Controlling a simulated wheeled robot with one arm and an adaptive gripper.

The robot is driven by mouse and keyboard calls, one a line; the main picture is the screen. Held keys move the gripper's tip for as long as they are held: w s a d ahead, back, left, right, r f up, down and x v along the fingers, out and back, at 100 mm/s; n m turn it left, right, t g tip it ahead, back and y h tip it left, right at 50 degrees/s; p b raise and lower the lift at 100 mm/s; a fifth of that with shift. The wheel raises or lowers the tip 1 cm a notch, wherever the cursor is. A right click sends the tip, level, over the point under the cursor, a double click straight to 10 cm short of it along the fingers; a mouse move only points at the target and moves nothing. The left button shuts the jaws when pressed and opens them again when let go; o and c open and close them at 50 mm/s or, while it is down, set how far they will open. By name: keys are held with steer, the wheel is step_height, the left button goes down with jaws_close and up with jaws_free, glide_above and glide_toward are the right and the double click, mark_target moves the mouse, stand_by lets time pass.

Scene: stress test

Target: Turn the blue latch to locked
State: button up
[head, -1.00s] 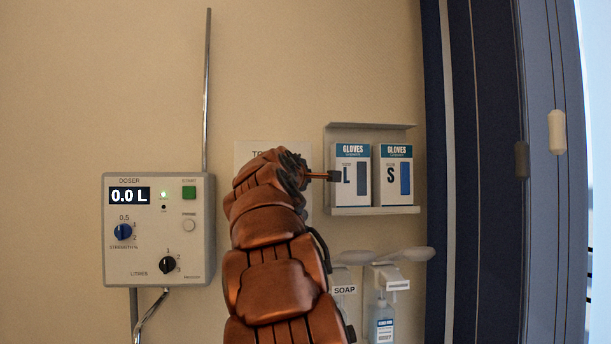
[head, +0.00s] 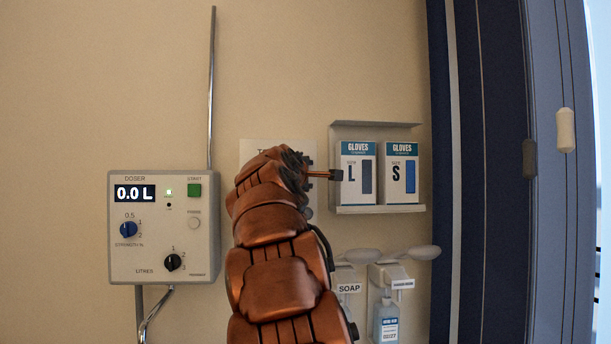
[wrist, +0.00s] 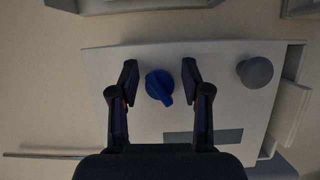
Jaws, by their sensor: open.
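In the wrist view, a blue latch (wrist: 160,86) shaped like a round knob with a ridge sits on a pale panel (wrist: 105,65). Its ridge points toward the lower right of that view. My gripper (wrist: 160,68) is open, with one finger on each side of the latch and a visible gap on both sides. In the head view, my gripper (head: 322,175) is seen side-on in front of the wall. My arm hides most of a white panel (head: 250,152) there, and the latch is not visible. I cannot read a locked marking.
A grey round knob (wrist: 255,72) stands beside the latch. A glove rack (head: 375,125) with two glove boxes is just right of my gripper. Soap dispensers (head: 388,275) hang below it. A doser box (head: 150,255) is on the left, and a dark blue door frame (head: 490,170) on the right.

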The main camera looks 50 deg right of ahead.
steer(key=shift+s, duration=0.15)
steer(key=v, duration=1.2)
steer(key=shift+o, duration=0.3)
